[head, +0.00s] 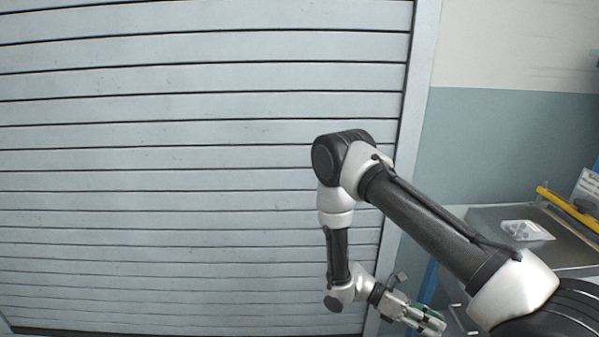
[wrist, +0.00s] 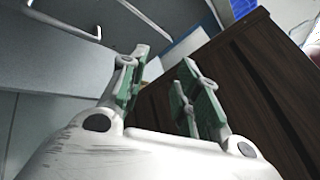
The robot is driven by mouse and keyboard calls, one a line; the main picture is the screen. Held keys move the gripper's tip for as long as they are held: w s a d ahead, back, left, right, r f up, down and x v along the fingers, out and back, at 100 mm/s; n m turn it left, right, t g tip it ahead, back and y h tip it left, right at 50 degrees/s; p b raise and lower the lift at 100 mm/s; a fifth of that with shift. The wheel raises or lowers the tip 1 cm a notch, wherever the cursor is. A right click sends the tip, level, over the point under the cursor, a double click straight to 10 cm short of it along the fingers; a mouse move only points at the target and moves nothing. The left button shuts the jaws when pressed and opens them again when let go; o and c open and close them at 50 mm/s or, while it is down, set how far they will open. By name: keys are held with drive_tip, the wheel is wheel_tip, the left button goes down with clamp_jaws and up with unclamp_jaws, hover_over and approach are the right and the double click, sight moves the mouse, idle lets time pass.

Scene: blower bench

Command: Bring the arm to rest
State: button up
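Nothing is held between the fingers. My arm runs from the lower right corner up to a bent elbow and then down to the wrist.
A grey slatted shutter (head: 180,150) fills the left and middle. A metal bench (head: 490,218) at the right bears a clear plastic tray (head: 526,231), with a yellow bar (head: 565,205) behind. In the wrist view, a dark brown panel (wrist: 245,75) and a grey cabinet with a handle (wrist: 65,20) are close by.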

wheel_tip(320, 180, up, 23)
drive_tip(key=a+m+t+y, duration=0.3)
drive_tip(key=m+y, duration=0.7)
drive_tip(key=m, duration=0.2)
drive_tip(key=s+d+r+m+t+y, duration=0.1)
drive_tip(key=s+d+r+m+t, duration=0.1)
drive_tip(key=r, duration=0.7)
drive_tip(key=s+d+r+m+t+y, duration=0.2)
drive_tip(key=s+r+t, duration=0.4)
drive_tip(key=r, duration=0.4)
drive_tip(key=shift+d+m+t+y, duration=0.3)
drive_tip(key=shift+d+m+t, duration=0.5)
drive_tip(key=shift+m+t, duration=0.1)
drive_tip(key=shift+a+r, duration=0.1)
drive_tip(key=shift+a, duration=0.05)
